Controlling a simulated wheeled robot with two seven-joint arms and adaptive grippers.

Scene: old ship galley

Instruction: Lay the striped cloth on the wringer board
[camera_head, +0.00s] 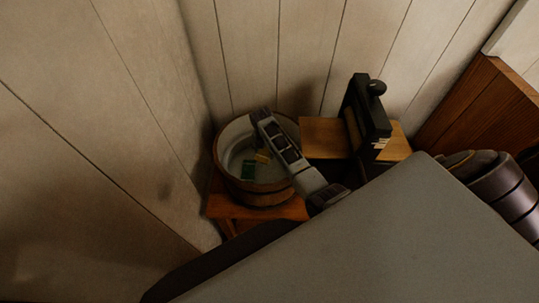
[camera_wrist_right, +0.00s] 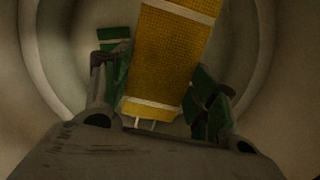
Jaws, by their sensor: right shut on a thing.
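A yellow cloth with pale stripes (camera_wrist_right: 172,50) is between the fingers of my right gripper (camera_wrist_right: 160,90). My right gripper (camera_head: 259,147) reaches down into the tub, shut on the cloth; my arm hides part of the tub. My left gripper is not in view.
A black wringer frame with a knob (camera_head: 365,112) stands upright across the board. The tub rests on a reddish wooden bench (camera_head: 225,207). Plank walls (camera_head: 300,55) close in behind and at left. A brown wooden panel (camera_head: 485,110) stands at right.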

